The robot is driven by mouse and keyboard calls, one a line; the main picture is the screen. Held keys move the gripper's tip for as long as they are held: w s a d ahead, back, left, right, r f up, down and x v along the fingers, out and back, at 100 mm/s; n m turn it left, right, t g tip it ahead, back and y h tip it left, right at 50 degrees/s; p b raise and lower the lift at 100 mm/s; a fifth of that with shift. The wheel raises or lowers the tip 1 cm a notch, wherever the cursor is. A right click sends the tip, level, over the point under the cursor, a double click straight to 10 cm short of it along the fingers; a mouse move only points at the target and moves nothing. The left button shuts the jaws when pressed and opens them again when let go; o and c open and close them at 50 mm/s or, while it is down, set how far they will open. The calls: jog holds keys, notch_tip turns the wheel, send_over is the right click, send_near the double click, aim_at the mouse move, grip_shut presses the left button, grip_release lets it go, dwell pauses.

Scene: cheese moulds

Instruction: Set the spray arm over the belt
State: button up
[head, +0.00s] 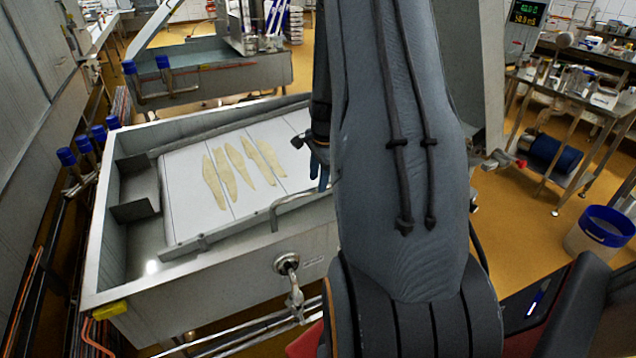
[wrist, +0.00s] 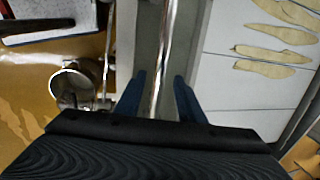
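The white belt (head: 190,210) lies in a steel trough, with several pale, flat, elongated pieces (head: 234,168) on it. It shows at the right of the wrist view (wrist: 240,85). A thin bent steel tube (head: 300,198), seemingly the spray arm, runs along the belt's near right edge. My gripper (head: 320,168) is at the tube's right end, partly hidden behind my arm. In the wrist view my gripper (wrist: 160,76) has its blue fingers apart, with a shiny tube (wrist: 166,45) between them and gaps on both sides. Whether this is the same tube is not certain.
The trough's steel rim (head: 200,280) surrounds the belt. A valve (head: 288,264) sticks out of its near wall and also shows in the wrist view (wrist: 76,84). A blue-rimmed bucket (head: 600,230) stands on the floor at right, near a bench. Blue-capped posts (head: 68,158) stand at left.

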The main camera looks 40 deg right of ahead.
jog(key=shift+w+f, duration=0.15)
jog(key=shift+f, duration=0.6)
jog(key=shift+w+f, duration=0.15)
jog(key=shift+f, duration=0.55)
jog(key=shift+c, duration=0.5)
grip_shut()
